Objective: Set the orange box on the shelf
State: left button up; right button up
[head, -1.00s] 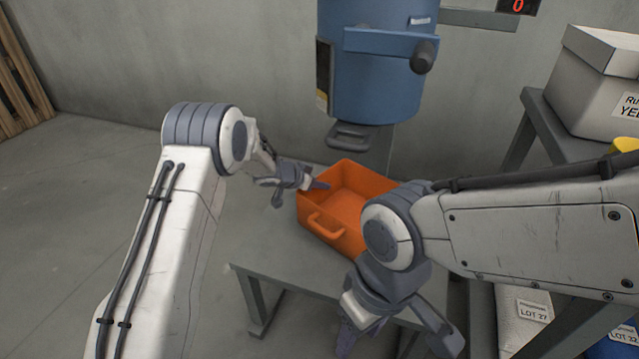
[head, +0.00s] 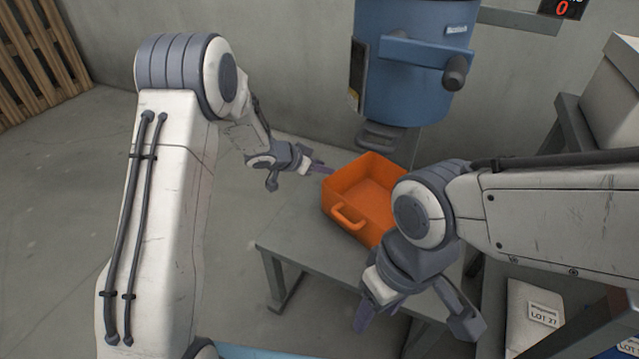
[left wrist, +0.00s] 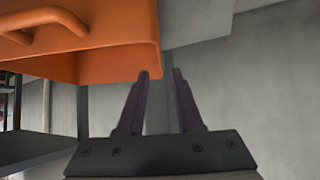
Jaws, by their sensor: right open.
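The orange box (head: 342,228) is an open tray with a handle on its near side. In the head view it sits on a grey bench (head: 290,243), its right part hidden by my right arm. My left gripper (head: 297,176) is open and empty beside the box's left rim. In the left wrist view the box (left wrist: 110,55) fills the upper left, just past the open left fingers (left wrist: 161,75). My right gripper (head: 415,316) is open and empty, in front of the box in the head view. A grey shelf rack (head: 572,125) stands at the right.
A blue machine (head: 405,90) with a low handle hangs behind the box. A pale carton (head: 615,90) stands on the rack at the right. A white bag labelled LOT 27 (head: 520,300) lies lower down. Open floor (head: 70,200) lies left of the bench.

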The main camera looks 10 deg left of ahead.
pick_arm(q)
jog(key=s+d+r+n+y, duration=0.1)
jog(key=s+d+r+y, duration=0.15)
jog(key=s+r, duration=0.35)
jog(key=s+d+r+n+y, duration=0.1)
jog(key=s+r+y, duration=0.2)
jog(key=s, duration=0.4)
jog(key=s+m+g, duration=0.1)
jog(key=s+g, duration=0.6)
jog(key=s, duration=2.2)
jog(key=shift+d+r+g, duration=0.15)
jog(key=shift+r+g, duration=0.15)
jog(key=shift+r, duration=0.15)
notch_tip(320, 180, up, 36)
jog(key=p, duration=3.5)
jog(key=shift+f, duration=0.25)
pick_arm(e)
notch_tip(320, 180, up, 36)
jog(key=shift+f, duration=0.25)
pick_arm(q)
jog(key=shift+w, duration=0.1)
pick_arm(e)
jog(key=shift+c, duration=0.3)
